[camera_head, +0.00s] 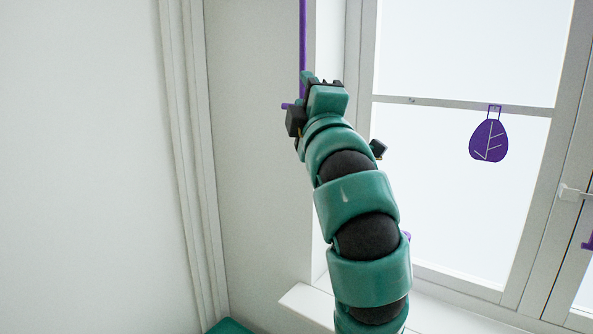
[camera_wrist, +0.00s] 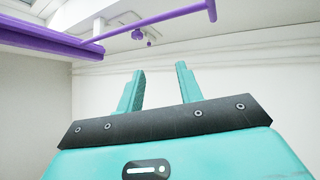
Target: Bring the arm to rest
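My arm is teal and black and rises in a curve from the lower right of the head view. My gripper (camera_head: 312,80) is at its upper end, raised in front of the wall beside the window, and is small and partly hidden by the wrist there. In the wrist view my gripper (camera_wrist: 160,68) shows two teal fingers standing apart with an empty gap between them. No object is held.
A purple rod (camera_head: 303,40) runs upright behind the gripper; a purple rail (camera_wrist: 40,38) crosses the wrist view. A window (camera_head: 460,190) with a purple leaf-shaped ornament (camera_head: 488,140) is at right. A white sill (camera_head: 308,302) lies below. The left wall is bare.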

